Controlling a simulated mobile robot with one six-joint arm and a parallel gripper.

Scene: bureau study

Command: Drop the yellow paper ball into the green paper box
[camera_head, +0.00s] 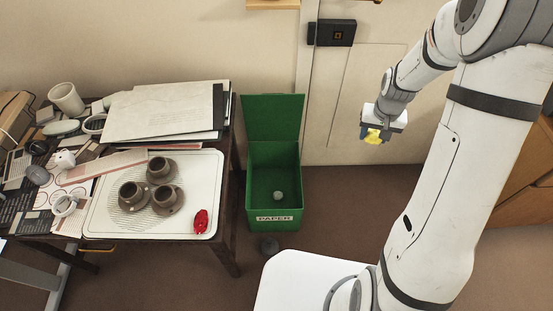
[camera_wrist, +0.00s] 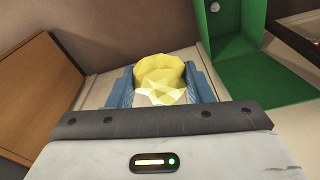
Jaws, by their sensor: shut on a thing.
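The yellow paper ball (camera_head: 374,136) is crumpled and held in my gripper (camera_head: 373,133), to the right of the box and above the floor. In the wrist view the yellow paper ball (camera_wrist: 160,78) sits between the blue fingers of my gripper (camera_wrist: 163,85), which are shut on it. The green paper box (camera_head: 273,219) stands on the floor beside the desk, its lid raised at the back and a "PAPER" label on its front. A grey ball lies inside it. Part of the green box (camera_wrist: 227,32) shows at the upper right of the wrist view.
A desk (camera_head: 231,180) on the left holds a white tray (camera_head: 215,170) with dark cups and a red item (camera_head: 201,221), plus papers and clutter. A wooden cabinet (camera_head: 520,190) stands at the right.

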